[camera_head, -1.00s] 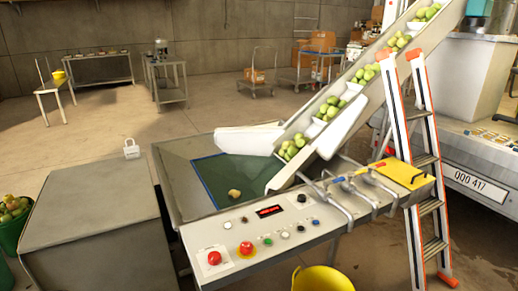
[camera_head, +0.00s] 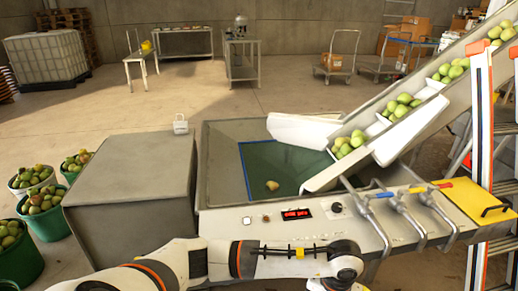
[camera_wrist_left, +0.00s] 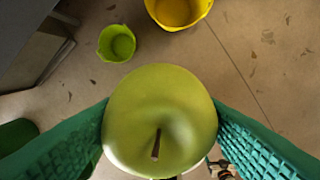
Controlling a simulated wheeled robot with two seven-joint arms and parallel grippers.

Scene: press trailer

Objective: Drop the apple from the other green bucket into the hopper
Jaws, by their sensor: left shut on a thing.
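My left gripper (camera_wrist_left: 160,140) is shut on a green apple (camera_wrist_left: 160,105), which sits stem toward the wrist camera between the two teal fingers. In the head view my left arm crosses the bottom edge in front of the control panel; its fingers and the apple are not visible there. The hopper (camera_head: 225,150) is a metal basin with a dark green floor, behind the panel, with one yellowish fruit (camera_head: 272,185) on it. A small green bucket (camera_wrist_left: 117,43) that looks empty stands on the floor in the wrist view. My right gripper is not in view.
Green buckets (camera_head: 25,262) full of fruit stand at the left. A conveyor (camera_head: 385,140) carrying fruit and a ladder (camera_head: 480,130) are at right. A yellow bucket (camera_wrist_left: 182,10) stands on the floor.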

